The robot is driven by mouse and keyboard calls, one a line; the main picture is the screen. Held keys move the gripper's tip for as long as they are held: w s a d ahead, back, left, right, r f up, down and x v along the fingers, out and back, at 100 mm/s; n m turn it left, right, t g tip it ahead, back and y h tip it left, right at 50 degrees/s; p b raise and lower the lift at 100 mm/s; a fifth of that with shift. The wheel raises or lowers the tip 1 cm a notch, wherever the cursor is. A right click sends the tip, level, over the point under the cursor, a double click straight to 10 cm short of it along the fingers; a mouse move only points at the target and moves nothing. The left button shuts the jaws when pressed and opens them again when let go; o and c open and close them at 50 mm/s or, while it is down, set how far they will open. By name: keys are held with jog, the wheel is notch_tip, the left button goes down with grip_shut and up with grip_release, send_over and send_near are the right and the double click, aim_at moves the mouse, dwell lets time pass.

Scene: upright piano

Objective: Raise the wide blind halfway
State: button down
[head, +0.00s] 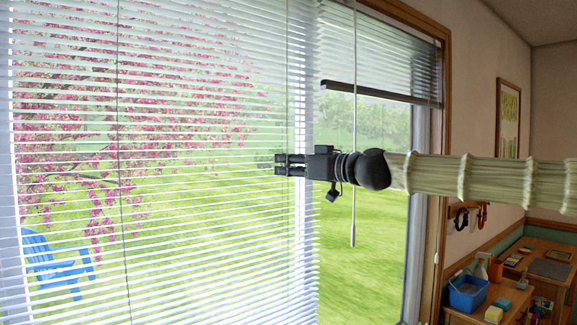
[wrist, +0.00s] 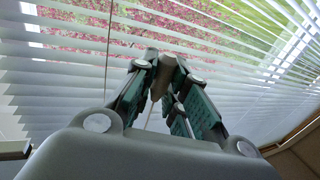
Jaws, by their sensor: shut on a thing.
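The wide blind (head: 215,145) covers the big window on the left in the head view, its slats reaching down to the bottom of the picture. Its slats (wrist: 50,65) also fill the back of the wrist view. My gripper (head: 278,165) is in front of its right edge, pointing left. In the wrist view my gripper (wrist: 160,62) is shut on a small tan-grey cord knob (wrist: 158,80), with a thin pale cord beside it. The knob does not show clearly in the head view. A separate white cord with a tassel (head: 352,240) hangs by my wrist.
A narrower blind (head: 385,55) on the right hangs partly raised, with a dark bottom rail. A wooden window frame (head: 440,150) stands right of it. A low desk (head: 545,270) with a blue bin (head: 468,294) is at the lower right. A blue chair (head: 57,265) is outside.

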jog(key=shift+f+b, duration=2.25)
jog(key=shift+f, duration=0.45)
notch_tip(320, 180, down, 9)
jog(key=b, duration=0.8)
notch_tip(320, 180, down, 9)
jog(key=b, duration=0.8)
notch_tip(320, 180, down, 9)
jog(key=b, duration=0.7)
jog(key=shift+b, duration=0.35)
